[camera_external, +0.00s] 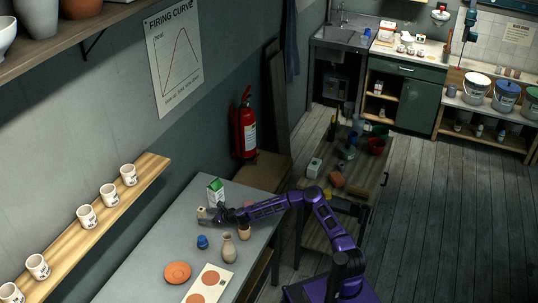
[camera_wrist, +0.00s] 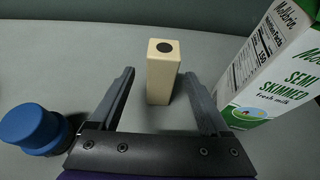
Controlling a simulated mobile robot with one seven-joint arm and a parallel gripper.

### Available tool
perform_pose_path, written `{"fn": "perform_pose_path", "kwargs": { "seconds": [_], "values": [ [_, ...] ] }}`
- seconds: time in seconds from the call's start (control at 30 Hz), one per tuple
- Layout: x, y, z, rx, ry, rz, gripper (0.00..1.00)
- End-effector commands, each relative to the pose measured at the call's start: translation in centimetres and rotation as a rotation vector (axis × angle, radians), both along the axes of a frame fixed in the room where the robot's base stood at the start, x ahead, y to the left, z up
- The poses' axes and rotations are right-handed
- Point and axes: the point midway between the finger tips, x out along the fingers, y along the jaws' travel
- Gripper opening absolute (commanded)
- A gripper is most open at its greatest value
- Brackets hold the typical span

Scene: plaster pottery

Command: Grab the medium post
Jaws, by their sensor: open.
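The post, a cream upright square block with a dark round hole in its top, stands on the grey table in the wrist view (camera_wrist: 161,80). I take it to be the medium post; no other post shows clearly for comparison. It also shows small in the external view (camera_external: 202,213), near the wall side of the table. My gripper (camera_wrist: 159,74) is open, with one dark finger on each side of the post in the wrist view. The fingers look apart from it. It also shows in the external view (camera_external: 212,218), low over the table beside the post.
A milk carton (camera_wrist: 270,70) stands close to the right finger.

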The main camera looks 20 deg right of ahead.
Motion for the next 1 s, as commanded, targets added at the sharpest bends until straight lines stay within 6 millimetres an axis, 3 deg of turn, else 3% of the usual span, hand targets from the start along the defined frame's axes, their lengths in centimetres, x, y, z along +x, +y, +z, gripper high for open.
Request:
{"fn": "perform_pose_path", "kwargs": {
  "seconds": [0.23, 0.57, 1.0],
  "values": [
    [2.0, 1.7, -1.1, -0.001, 0.000, -0.001, 0.80],
    [2.3, 2.0, -1.2, 0.000, 0.000, -0.001, 0.80],
    [2.3, 2.0, -1.2, -0.001, -0.001, -0.001, 0.03]
  ]
}}
